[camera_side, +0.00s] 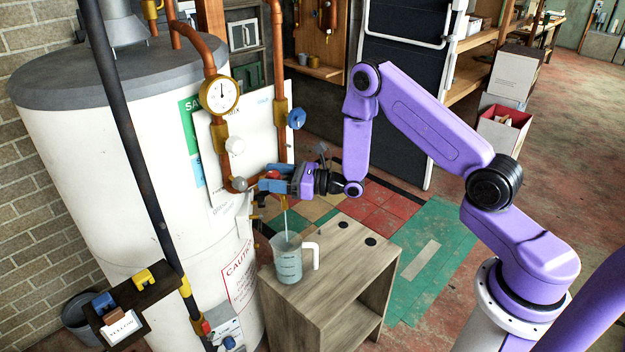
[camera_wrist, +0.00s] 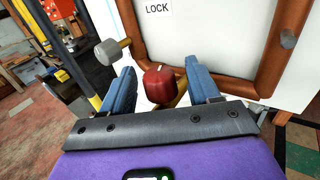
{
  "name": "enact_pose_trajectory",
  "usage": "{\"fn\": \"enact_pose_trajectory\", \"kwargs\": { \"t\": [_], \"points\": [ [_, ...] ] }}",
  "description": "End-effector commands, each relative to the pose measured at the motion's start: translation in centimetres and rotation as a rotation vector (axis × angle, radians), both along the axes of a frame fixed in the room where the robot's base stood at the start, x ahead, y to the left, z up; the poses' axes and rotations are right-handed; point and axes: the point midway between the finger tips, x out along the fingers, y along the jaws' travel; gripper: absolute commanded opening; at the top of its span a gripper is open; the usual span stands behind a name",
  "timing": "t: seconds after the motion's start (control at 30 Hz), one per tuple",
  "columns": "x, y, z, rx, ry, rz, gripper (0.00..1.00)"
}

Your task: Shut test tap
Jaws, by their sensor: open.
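The test tap has a red knob (camera_wrist: 160,85), which sits between the two blue fingers of my gripper (camera_wrist: 161,72) in the wrist view. The fingers are open, with a gap visible on each side of the knob. In the side view the red knob (camera_side: 272,175) is partly hidden by my gripper (camera_side: 270,185). A thin stream of water (camera_side: 286,222) falls below the tap into a clear jug (camera_side: 288,262) with a white handle. The jug holds some water and stands upright on a wooden stand (camera_side: 345,262).
A large white tank (camera_side: 90,170) fills the left. A round grey knob (camera_wrist: 107,52) is left of the fingers. A dark diagonal pole (camera_side: 135,150) stands in front.

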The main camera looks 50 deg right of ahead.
Motion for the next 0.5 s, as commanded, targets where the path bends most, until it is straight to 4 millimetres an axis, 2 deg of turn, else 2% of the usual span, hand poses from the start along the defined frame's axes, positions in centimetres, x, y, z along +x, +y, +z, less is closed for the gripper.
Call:
{"fn": "enact_pose_trajectory", "kwargs": {
  "t": [0.5],
  "points": [
    [-9.0,-6.3,-0.1,0.002,0.005,-0.007,0.61]
  ]
}}
